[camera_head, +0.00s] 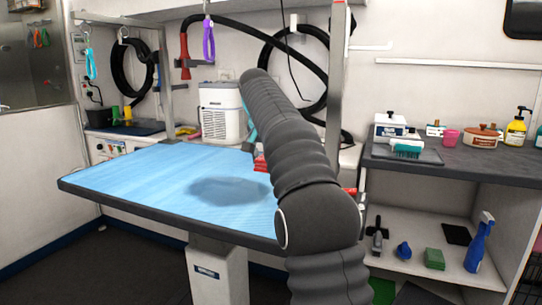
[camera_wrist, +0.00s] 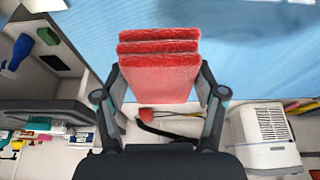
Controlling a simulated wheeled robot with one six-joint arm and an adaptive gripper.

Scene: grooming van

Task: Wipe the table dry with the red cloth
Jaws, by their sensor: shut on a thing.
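The table (camera_head: 130,178) has a light blue top with a dark rim. A darker wet patch (camera_head: 230,190) lies on its middle right part. The red cloth (camera_wrist: 160,72) is a folded, layered pad between the fingers of my gripper (camera_wrist: 160,88), which is shut on it. In the head view, a bit of the red cloth (camera_head: 260,162) shows beside my arm, near the table's far right part, beyond the wet patch. My arm hides most of the gripper there. I cannot tell whether the cloth touches the table. The blue top also fills the upper wrist view (camera_wrist: 265,50).
A white dryer box (camera_head: 222,112) stands behind the table. A post (camera_head: 337,80) rises at the table's right. A dark counter (camera_head: 470,165) on the right holds bottles and a brush, with a shelf below. The table's left part is clear.

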